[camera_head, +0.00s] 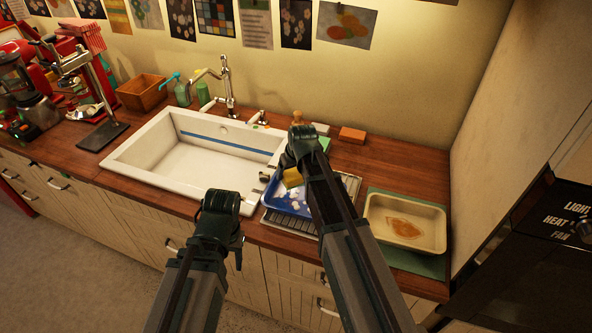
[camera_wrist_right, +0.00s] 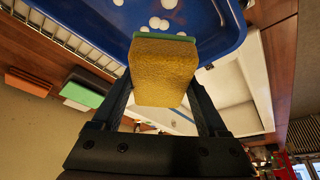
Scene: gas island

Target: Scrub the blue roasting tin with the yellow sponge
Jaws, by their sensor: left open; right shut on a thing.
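The blue roasting tin (camera_head: 275,193) sits on a slatted rack right of the sink, with several white blobs inside; its blue rim shows at the top of the right wrist view (camera_wrist_right: 233,22). My right gripper (camera_head: 286,166) is over the tin, shut on the yellow sponge (camera_head: 292,178). In the right wrist view the sponge (camera_wrist_right: 165,72), with a green layer on its far edge, is between both fingers (camera_wrist_right: 163,98) and overlaps the tin. I cannot tell whether it touches the tin. My left gripper (camera_head: 238,250) is open and empty, in front of the counter; its fingers are mostly hidden.
The white sink (camera_head: 190,165) with a tap (camera_head: 226,85) is left of the tin. A beige tin with a brown stain (camera_head: 405,222) lies on a green mat (camera_head: 415,262) to the right. A brick-coloured block (camera_head: 352,135) is at the wall. The right rear counter is clear.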

